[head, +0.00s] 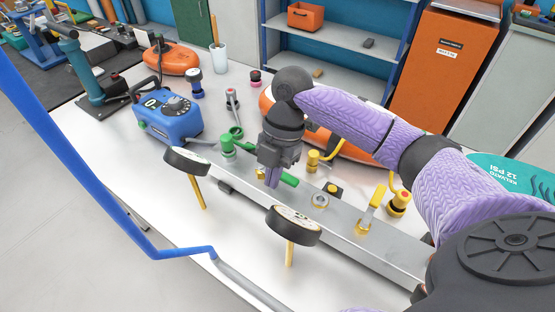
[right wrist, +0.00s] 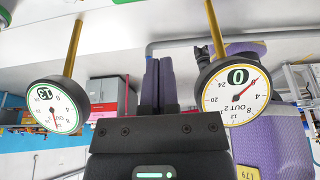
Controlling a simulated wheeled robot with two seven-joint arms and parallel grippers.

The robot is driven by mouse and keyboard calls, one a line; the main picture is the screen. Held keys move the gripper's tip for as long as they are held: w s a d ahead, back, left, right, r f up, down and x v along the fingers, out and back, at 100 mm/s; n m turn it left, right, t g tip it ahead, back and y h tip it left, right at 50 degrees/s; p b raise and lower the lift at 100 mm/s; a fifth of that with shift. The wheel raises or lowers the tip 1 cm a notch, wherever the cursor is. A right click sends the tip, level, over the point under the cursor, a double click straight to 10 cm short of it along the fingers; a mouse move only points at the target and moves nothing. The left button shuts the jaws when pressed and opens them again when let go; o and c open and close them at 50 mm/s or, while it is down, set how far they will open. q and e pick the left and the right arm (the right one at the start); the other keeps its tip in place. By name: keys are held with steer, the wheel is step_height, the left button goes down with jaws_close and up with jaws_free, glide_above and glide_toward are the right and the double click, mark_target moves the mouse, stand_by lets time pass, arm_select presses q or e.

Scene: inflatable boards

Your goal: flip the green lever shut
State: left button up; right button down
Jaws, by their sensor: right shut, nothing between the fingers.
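The green lever (head: 289,180) is on the grey metal manifold bar (head: 335,226), near the bar's far half. Its handle shows just right of my right gripper's fingers, and the fingers hide part of it. A brass fitting shows beside the fingers at its left. My right gripper (head: 273,182) points down over the bar, shut and empty, close beside the lever; I cannot tell whether they touch. In the right wrist view its purple fingers (right wrist: 158,80) are together with nothing between them. My left gripper is not in view.
Two round gauges (head: 187,161) (head: 293,225) on yellow stems stand in front of the bar. A green knob (head: 228,146), a yellow lever (head: 373,205) and yellow valves (head: 398,203) are near it. A blue pump box (head: 168,116) stands behind left. White tabletop is clear at front left.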

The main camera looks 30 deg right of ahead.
steer(key=b+x, duration=0.1)
steer(key=x, duration=0.3)
steer(key=shift+f, duration=0.1)
steer(key=d, duration=0.1)
steer(key=w+d, duration=0.1)
steer(key=d, duration=0.1)
steer(key=shift+w+d+b, duration=0.25)
steer(key=shift+d+b, duration=0.05)
steer(key=shift+b, duration=0.1)
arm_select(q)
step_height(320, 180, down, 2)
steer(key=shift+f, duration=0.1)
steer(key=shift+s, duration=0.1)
arm_select(e)
steer(key=shift+d, duration=0.1)
